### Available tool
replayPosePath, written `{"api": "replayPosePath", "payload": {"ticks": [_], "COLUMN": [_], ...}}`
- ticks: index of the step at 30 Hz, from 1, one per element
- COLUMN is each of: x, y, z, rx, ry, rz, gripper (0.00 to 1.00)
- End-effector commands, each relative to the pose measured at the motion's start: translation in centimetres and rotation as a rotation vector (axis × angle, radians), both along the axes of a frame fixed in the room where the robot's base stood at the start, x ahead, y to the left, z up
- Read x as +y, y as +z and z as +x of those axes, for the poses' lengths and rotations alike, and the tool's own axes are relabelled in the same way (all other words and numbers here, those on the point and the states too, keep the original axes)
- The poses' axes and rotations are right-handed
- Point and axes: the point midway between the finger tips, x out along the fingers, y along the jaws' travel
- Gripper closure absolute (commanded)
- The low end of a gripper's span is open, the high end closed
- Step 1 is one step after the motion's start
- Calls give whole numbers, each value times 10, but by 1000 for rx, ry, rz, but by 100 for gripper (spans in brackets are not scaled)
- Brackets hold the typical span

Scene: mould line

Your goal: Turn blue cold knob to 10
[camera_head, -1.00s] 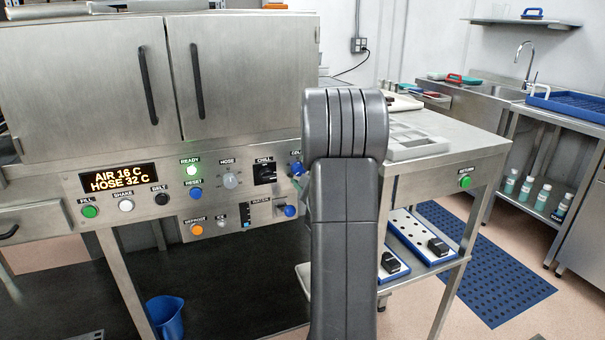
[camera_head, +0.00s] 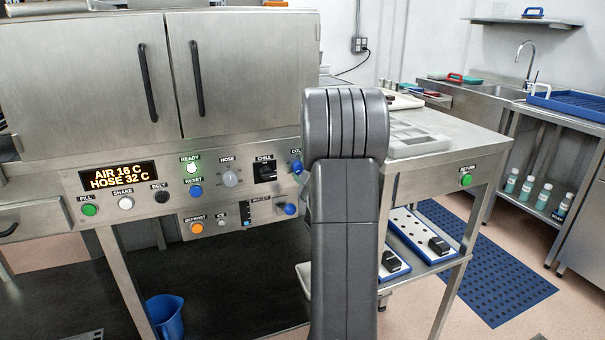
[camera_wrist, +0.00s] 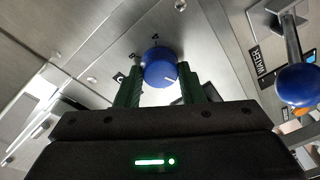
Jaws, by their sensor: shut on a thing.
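The blue cold knob (camera_wrist: 160,68) shows in the wrist view with a white pointer line on its face and small scale marks on the panel around it. My gripper (camera_wrist: 168,86) has its two green fingers on either side of the knob, shut on it. In the head view the knob (camera_head: 297,167) shows only in part under the "COLD" label, beside my arm. My arm hides the gripper there.
A blue ball-ended water lever (camera_wrist: 296,84) stands out close to the right of my gripper in the wrist view. The panel also carries a display (camera_head: 119,177) reading AIR 16 C, HOSE 32 C, a black chill switch (camera_head: 265,172) and several push buttons.

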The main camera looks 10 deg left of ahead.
Motion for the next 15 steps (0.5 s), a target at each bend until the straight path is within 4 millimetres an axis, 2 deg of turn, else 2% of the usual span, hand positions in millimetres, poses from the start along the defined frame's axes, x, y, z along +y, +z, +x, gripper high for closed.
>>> {"api": "replayPosePath", "payload": {"ticks": [15], "x": [0], "y": [-3], "z": [0], "rx": [259], "ry": [1], "rz": [382], "gripper": [88]}}
